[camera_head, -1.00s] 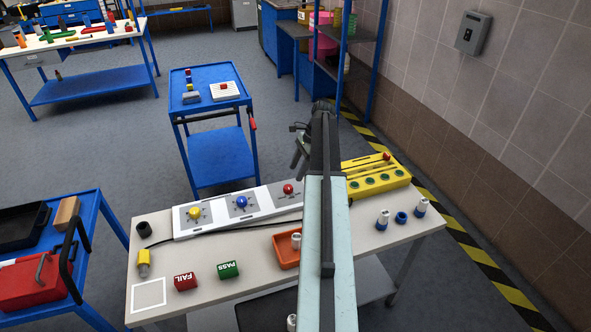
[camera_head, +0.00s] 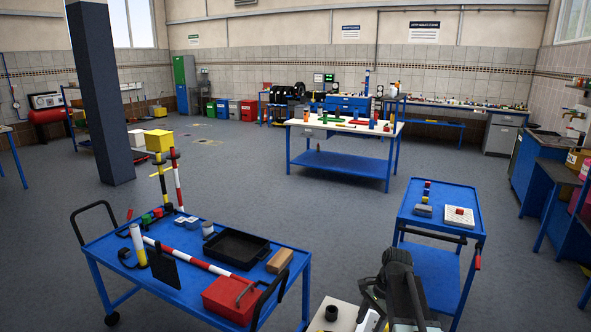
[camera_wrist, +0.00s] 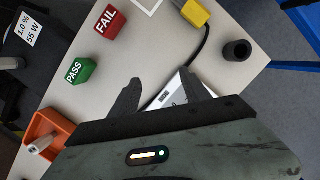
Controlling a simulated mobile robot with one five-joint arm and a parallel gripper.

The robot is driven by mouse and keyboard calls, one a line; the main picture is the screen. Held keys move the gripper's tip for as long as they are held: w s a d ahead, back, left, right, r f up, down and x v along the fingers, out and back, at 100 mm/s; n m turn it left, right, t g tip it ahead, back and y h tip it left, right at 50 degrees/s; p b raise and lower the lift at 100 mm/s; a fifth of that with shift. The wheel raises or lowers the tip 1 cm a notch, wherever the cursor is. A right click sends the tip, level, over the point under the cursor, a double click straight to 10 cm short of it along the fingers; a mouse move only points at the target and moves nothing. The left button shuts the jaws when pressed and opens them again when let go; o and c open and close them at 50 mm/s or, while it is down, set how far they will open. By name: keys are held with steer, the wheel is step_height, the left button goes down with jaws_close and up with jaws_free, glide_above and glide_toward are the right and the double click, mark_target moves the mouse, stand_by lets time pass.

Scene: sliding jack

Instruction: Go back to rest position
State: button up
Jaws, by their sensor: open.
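My gripper (camera_wrist: 162,88) is open and empty in the wrist view, with its two dark fingers apart above the pale workbench (camera_wrist: 72,101). In the head view my gripper (camera_head: 372,298) is at the bottom edge, and its jaws are hard to make out there. The green PASS block (camera_wrist: 75,70) and red FAIL block (camera_wrist: 110,21) lie on the bench beyond the fingers. An orange bin (camera_wrist: 40,127) with a pale cylindrical part in it is at lower left. A white panel (camera_wrist: 171,92) shows partly between the fingers, the rest hidden.
A black cylinder (camera_wrist: 236,50) and a yellow connector (camera_wrist: 194,12) with a dark cable stand on the bench. In the head view a blue trolley (camera_head: 150,277) with a red toolbox (camera_head: 228,300) is at front left. A smaller blue cart (camera_head: 450,233) is at right.

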steer(key=s+a+n+h, duration=0.2)
steer(key=s+a+n, duration=0.6)
steer(key=n, duration=0.5)
steer(key=shift+s+t+h, duration=0.3)
steer(key=shift+s+h, duration=0.1)
steer(key=shift+s, duration=0.15)
